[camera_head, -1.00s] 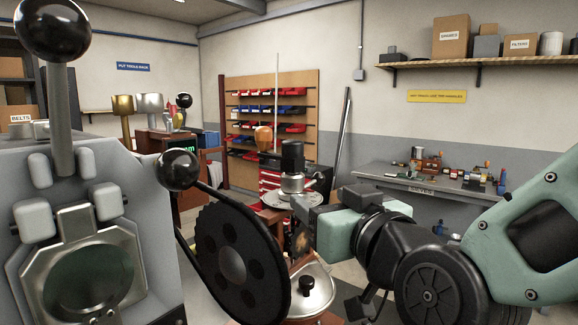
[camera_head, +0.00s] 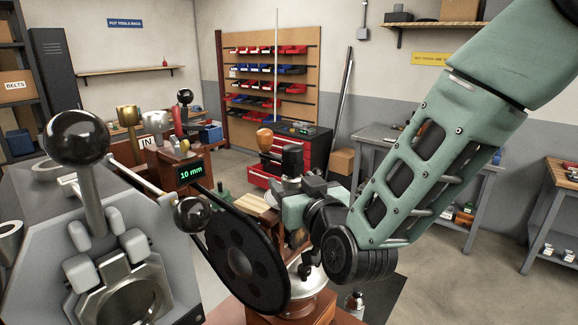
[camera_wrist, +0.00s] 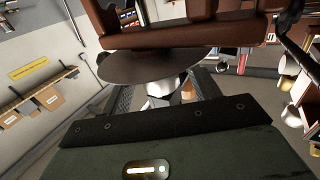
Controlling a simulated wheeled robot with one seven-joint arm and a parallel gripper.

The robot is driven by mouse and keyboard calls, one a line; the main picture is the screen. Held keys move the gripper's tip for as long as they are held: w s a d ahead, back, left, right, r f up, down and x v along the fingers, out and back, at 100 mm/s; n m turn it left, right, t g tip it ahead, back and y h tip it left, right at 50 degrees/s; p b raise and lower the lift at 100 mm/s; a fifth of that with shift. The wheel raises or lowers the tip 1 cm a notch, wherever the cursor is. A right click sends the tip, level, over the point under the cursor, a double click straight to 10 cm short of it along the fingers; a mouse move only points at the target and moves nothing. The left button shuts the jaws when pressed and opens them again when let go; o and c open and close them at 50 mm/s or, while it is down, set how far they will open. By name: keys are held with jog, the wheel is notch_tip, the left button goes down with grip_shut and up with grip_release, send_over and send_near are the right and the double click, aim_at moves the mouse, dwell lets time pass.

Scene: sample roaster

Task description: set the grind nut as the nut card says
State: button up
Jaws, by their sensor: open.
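My gripper (camera_head: 297,208) is at the machine with a black cylinder (camera_head: 292,160) on a silver collar (camera_head: 290,185), partly in front of it. In the wrist view my open gripper (camera_wrist: 165,94) has dark fingers on either side of a pale silvery part (camera_wrist: 163,86), under a wide brown disc (camera_wrist: 150,66). Whether the fingers touch this part, and whether it is the grind nut, I cannot tell. I cannot make out a nut card.
A black belt wheel (camera_head: 240,262) and a grey roaster front (camera_head: 120,255) with ball-ended levers stand close at left. A display (camera_head: 191,173) reads 10 mm. A red tool chest (camera_head: 293,150) stands behind; a grey workbench (camera_head: 370,135) is at right. Open floor shows at right.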

aim_at(290, 179)
jog(key=shift+p+x, duration=0.45)
jog(key=shift+x, duration=1.1)
jog(key=c, duration=1)
jog(key=shift+o, duration=0.2)
jog(key=shift+f+h+b, duration=0.1)
jog(key=shift+h+b, duration=0.2)
jog(key=shift+b, duration=0.15)
jog(key=shift+d+m+t+h+b, duration=0.1)
jog(key=shift+m+t+h+b, duration=0.3)
jog(key=shift+m+h+b, duration=0.45)
jog(key=shift+d+m+h+b, duration=0.15)
jog(key=shift+m+h+b, duration=0.4)
jog(key=shift+h, duration=0.6)
